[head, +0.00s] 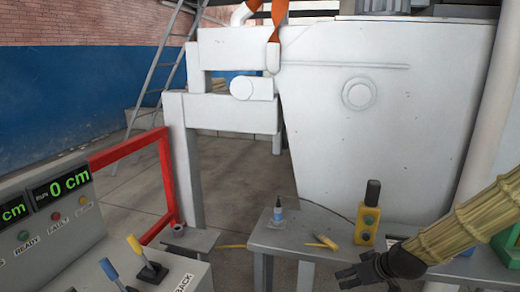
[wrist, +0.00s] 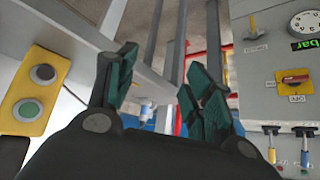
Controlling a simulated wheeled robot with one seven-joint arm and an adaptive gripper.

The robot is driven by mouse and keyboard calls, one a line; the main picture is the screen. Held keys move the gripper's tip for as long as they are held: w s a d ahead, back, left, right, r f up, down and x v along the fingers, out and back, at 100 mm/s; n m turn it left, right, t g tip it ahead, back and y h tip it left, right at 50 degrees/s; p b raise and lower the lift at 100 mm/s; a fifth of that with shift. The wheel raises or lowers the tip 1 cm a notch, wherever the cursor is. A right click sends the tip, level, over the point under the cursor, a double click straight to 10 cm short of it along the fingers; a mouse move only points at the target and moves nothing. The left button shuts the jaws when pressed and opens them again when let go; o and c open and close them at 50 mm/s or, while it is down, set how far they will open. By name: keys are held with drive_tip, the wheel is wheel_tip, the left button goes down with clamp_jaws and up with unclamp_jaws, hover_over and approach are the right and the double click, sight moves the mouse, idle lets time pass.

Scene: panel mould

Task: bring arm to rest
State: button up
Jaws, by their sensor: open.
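My arm reaches in from the right edge of the head view. My gripper (head: 352,278) is low at the right, in front of the small grey table, with its dark fingers pointing left. In the wrist view my gripper (wrist: 160,88) has its green-padded fingers spread apart. Nothing is between them. A small bottle shows beyond the gap, apart from the fingers.
A control console (head: 60,230) with levers stands at left, beside a red frame (head: 165,180). A large white machine (head: 400,110) fills the back.

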drive_tip(key=s+a+f+m+g+h, duration=0.1)
drive_tip(key=s+a+f+m+g, duration=0.1)
drive_tip(key=s+f, duration=0.75)
drive_tip(key=s+a+f+m+g+h, duration=0.1)
drive_tip(key=s+f+g, duration=0.1)
drive_tip(key=s+f, duration=0.7)
drive_tip(key=s+f+m+g, duration=0.1)
drive_tip(key=s+f, duration=0.4)
drive_tip(key=s, duration=0.4)
drive_tip(key=s+a+f+m+g+h, duration=0.1)
drive_tip(key=s+f, duration=0.5)
drive_tip(key=s, duration=0.4)
drive_tip(key=shift+s+a+g+h, duration=0.25)
drive_tip(key=shift+a+g+h, duration=0.05)
drive_tip(key=shift+g, duration=0.1)
